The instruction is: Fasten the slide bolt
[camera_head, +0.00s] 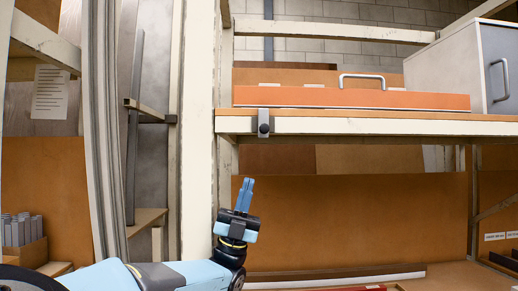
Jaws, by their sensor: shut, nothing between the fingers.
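A small grey metal fitting with a round black knob (263,124) sits on the front edge of the shelf, near its left post. It looks like the slide bolt, but it is too small to tell how its bolt stands. My gripper (245,188) is below it and slightly left, fingers pointing up. The blue fingers are shut with nothing between them. The gripper is clear of the fitting in the picture; the depth between them is hard to judge.
An orange panel (350,98) and a silver handle (362,78) are on the shelf (400,126). A grey cabinet (455,65) stands at right. A pale post (198,130) rises left of my gripper. The space right of my gripper looks open before a brown back board (370,215).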

